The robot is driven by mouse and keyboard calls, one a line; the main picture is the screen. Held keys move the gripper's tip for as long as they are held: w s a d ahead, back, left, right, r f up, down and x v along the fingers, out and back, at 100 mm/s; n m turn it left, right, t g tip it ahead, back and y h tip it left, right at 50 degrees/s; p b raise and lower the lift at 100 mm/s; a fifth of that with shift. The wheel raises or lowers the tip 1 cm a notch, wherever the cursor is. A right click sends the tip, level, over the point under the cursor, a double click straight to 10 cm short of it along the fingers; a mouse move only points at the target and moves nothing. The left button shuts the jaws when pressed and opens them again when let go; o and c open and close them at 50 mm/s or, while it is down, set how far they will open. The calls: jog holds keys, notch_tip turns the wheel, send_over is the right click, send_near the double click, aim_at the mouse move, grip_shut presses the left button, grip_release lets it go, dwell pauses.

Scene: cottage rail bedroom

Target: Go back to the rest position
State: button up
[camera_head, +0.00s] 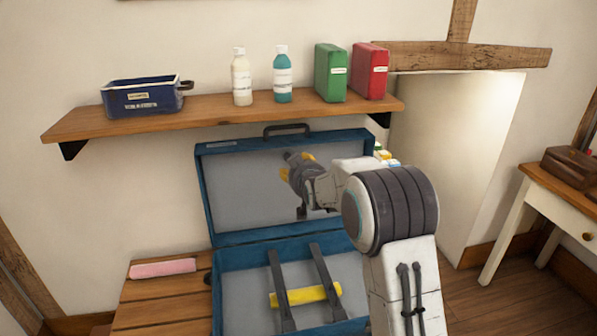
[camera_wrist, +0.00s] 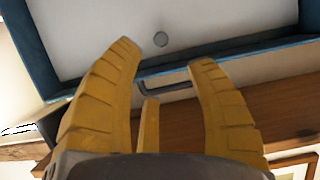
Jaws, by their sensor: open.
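My gripper (camera_wrist: 165,55) is open and empty in the wrist view, its yellow fingers spread apart. In the head view my gripper (camera_head: 287,172) is in front of the raised lid of a blue case (camera_head: 228,191), and my arm hides part of the lid and the case's right side. In the wrist view the lid (camera_wrist: 100,25) and its handle (camera_wrist: 165,88) show beyond the fingers. A yellow rolled item (camera_head: 306,295) lies in the case under two dark straps (camera_head: 322,270).
A wall shelf (camera_head: 215,117) above the case holds a dark blue bin (camera_head: 143,98), a white bottle (camera_head: 241,80), a teal bottle (camera_head: 283,80), a green box (camera_head: 330,73) and a red box (camera_head: 370,72). A pink rolled item (camera_head: 163,268) lies on the wooden bench (camera_head: 150,310) left of the case.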

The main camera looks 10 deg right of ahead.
jog(key=shift+s+r, duration=0.1)
jog(key=shift+s, duration=0.1)
dwell(0.3)
jog(key=s+r+g+p, duration=0.2)
jog(key=s+g+p, duration=0.1)
jog(key=s, duration=1.3)
jog(key=s+r+g+p, duration=0.2)
jog(key=s+g+p, duration=0.2)
jog(key=s, duration=1.1)
jog(key=s+r+g+p, duration=0.3)
jog(key=s+p, duration=0.1)
jog(key=s, duration=1.2)
jog(key=shift+s+g, duration=0.3)
